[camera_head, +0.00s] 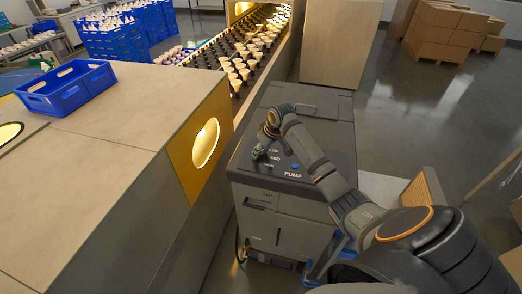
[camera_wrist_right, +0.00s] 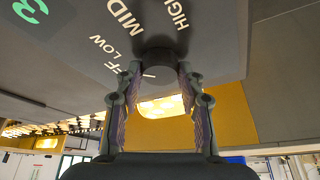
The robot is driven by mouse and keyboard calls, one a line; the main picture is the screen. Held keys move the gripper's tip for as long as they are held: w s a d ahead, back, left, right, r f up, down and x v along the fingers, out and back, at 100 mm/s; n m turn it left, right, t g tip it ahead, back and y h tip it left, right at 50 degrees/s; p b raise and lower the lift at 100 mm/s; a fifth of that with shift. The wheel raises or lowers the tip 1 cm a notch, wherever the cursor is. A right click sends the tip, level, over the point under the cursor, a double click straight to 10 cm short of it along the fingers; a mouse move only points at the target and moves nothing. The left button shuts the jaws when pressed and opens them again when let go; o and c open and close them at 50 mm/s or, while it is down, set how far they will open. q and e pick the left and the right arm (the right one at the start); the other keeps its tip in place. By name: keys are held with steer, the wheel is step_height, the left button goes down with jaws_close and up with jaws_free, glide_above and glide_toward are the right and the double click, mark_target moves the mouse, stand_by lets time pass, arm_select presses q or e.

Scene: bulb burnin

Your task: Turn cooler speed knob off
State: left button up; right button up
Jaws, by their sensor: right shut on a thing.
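The cooler (camera_head: 283,215) is a grey box unit with a dark top panel. Its speed knob (camera_wrist_right: 160,62) is a dark round knob in the right wrist view, beside the printed words OFF, LOW, MID and HIGH. My right gripper (camera_head: 260,153) is over the panel's left part, and its fingers (camera_wrist_right: 157,85) are shut on the knob from both sides. The OFF label is partly hidden by a finger. A short white mark shows by the knob near OFF; I cannot tell the exact setting. The knob is hidden in the head view. My left gripper is not in view.
A blue PUMP button (camera_head: 295,166) is on the same panel. A conveyor of bulbs (camera_head: 240,62) runs behind. Stacked boxes (camera_head: 447,32) stand far right, with open floor before them.

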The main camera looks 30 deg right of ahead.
steer(key=n, duration=0.1)
steer(key=n+y, duration=0.1)
steer(key=n, duration=0.1)
steer(key=shift+w+d+n+g, duration=0.1)
steer(key=shift+d+n+g, duration=0.05)
steer(key=shift+n+g, duration=0.15)
steer(key=n+g+y+b, duration=0.1)
steer(key=n, duration=0.3)
steer(key=shift+d+y, duration=0.1)
steer(key=shift+y, duration=0.3)
steer(key=shift+n+b, duration=0.3)
steer(key=shift+n, duration=0.1)
steer(key=o, duration=1.2)
steer(key=v, duration=1.2)
steer(key=shift+w+r, duration=0.1)
steer(key=shift+w, duration=0.1)
